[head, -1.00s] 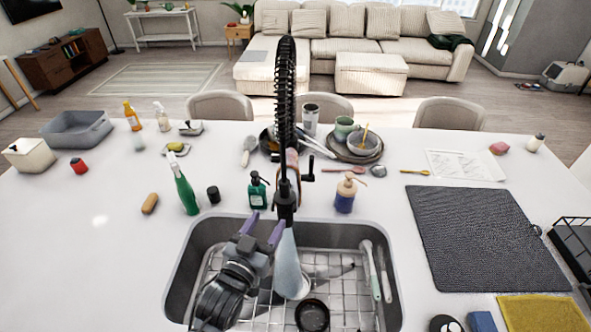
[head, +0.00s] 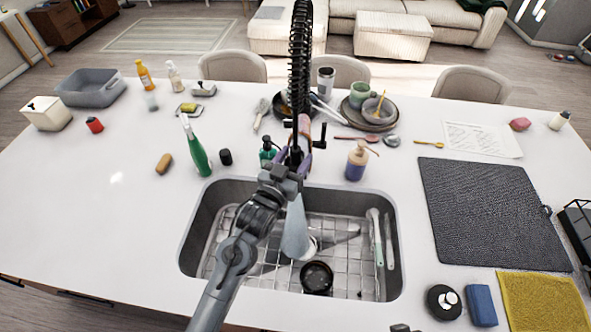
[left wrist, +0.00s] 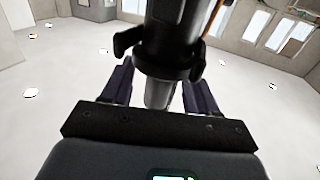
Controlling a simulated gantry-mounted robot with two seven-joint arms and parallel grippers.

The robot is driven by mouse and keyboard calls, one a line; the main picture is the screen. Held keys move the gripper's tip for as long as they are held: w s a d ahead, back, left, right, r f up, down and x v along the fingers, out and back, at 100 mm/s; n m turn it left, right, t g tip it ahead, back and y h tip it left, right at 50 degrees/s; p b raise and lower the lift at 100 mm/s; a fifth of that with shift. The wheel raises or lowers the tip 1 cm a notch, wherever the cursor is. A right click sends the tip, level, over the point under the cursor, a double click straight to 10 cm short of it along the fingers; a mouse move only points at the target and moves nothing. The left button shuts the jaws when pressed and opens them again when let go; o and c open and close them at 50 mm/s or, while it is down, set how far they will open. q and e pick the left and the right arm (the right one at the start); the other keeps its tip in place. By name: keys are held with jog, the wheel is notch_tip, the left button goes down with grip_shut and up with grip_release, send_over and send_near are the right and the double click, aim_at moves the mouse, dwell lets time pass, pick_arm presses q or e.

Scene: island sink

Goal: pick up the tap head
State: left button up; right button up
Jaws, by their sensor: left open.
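The black tap (head: 300,60) with its coiled spring rises behind the sink. Its tap head (left wrist: 168,45) shows in the left wrist view as a black cylinder with a collar and a grey nozzle end. My left gripper (head: 292,150) is at the tap above the sink, with its purple fingers pointing away from me. In the left wrist view, the open fingers (left wrist: 160,88) stand on either side of the tap head. I cannot tell whether they touch it. In the head view my gripper partly hides the tap head.
The sink (head: 190,245) holds a wire rack, a dark round item (head: 317,277) and utensils. A pale blue-grey tapered shape (head: 295,232) is below the tap. A green bottle (head: 197,150) and a soap pump (head: 356,160) stand near the sink's back edge.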

pick_arm(q)
jog(key=shift+x, duration=1.1)
grip_shut()
